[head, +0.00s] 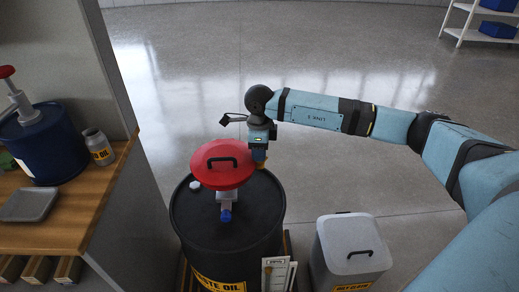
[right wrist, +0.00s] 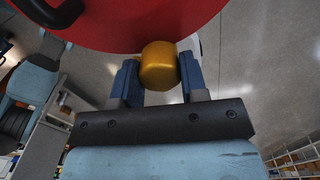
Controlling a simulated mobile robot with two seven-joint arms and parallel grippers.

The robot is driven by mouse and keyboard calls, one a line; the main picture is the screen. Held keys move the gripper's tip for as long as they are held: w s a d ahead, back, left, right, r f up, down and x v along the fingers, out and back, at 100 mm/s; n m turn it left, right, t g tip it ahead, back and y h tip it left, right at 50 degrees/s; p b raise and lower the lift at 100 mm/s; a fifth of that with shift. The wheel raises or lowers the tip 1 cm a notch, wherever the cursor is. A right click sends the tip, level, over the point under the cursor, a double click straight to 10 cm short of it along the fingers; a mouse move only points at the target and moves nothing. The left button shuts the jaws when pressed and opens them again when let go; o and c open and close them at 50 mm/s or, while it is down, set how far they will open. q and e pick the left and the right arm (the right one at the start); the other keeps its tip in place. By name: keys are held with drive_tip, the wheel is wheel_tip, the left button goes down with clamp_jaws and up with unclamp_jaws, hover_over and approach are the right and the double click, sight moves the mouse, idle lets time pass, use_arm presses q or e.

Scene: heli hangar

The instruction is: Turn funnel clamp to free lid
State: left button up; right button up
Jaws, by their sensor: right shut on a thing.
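The red round funnel lid (head: 222,165) with a black handle sits over the black waste oil drum (head: 190,230) in the head view. The funnel clamp is a yellow knob (right wrist: 158,66) just below the lid's rim. My right gripper (head: 259,155) is at the lid's right edge, and its two blue fingers (right wrist: 159,80) are shut on the clamp knob from both sides. The lid looks closed. My left gripper is out of view.
A grey lidded bin (head: 330,265) stands right of the drum. A wooden bench (head: 75,215) at left holds a blue drum (head: 45,150), a jar (head: 98,146) and a grey tray (head: 30,204). Open floor (head: 350,180) lies behind; a white shelf (head: 460,35) stands far right.

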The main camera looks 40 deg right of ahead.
drive_tip(key=o, duration=0.9)
drive_tip(key=shift+o, duration=0.2)
wheel_tip(320, 180, up, 14)
